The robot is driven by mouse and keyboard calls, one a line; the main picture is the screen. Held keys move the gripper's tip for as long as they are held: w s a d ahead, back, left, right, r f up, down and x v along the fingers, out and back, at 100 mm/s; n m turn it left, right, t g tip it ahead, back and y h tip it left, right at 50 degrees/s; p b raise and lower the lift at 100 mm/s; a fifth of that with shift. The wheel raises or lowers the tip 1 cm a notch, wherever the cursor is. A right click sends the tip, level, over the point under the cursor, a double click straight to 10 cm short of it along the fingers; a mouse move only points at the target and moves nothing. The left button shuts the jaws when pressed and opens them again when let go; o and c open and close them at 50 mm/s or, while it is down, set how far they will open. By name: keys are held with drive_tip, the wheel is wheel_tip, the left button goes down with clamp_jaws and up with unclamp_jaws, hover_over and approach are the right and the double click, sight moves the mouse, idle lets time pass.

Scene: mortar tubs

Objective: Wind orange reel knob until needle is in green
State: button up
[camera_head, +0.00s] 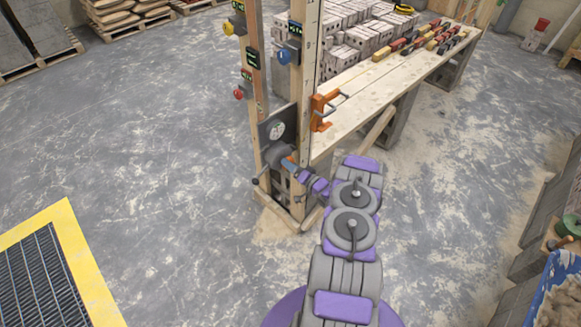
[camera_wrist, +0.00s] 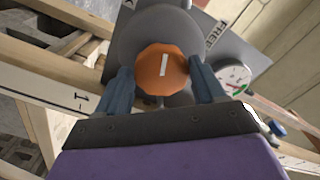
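The orange reel knob (camera_wrist: 162,68), with a white bar mark on its face, sits at the front of a grey reel housing (camera_wrist: 140,25) in the wrist view. My gripper (camera_wrist: 160,72) has one blue-grey finger on each side of the knob. A small gap shows at the left finger; the right finger is very near or touching, I cannot tell which. The round white gauge (camera_wrist: 233,78) is right of the knob, with red and green marks; its needle is too small to read surely. The head view shows the gauge (camera_head: 277,129) on the post and my gripper (camera_head: 289,163) at the reel.
Wooden posts (camera_head: 306,80) carry the panel and several small boxes with coloured knobs. An orange clamp (camera_head: 322,110) is on the bench (camera_head: 365,95) just right of the posts. Bricks (camera_head: 345,35) are stacked behind. A yellow-edged grate (camera_head: 85,265) lies left; the floor between is clear.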

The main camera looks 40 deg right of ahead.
drive_tip(key=o, duration=0.4)
drive_tip(key=shift+d+f, duration=0.1)
drive_tip(key=shift+d, duration=0.05)
drive_tip(key=shift+c, duration=0.2)
drive_tip(key=s+d+p, duration=0.1)
drive_tip(key=s+p, duration=0.2)
drive_tip(key=s, duration=1.4)
drive_tip(key=shift+s+d, duration=0.15)
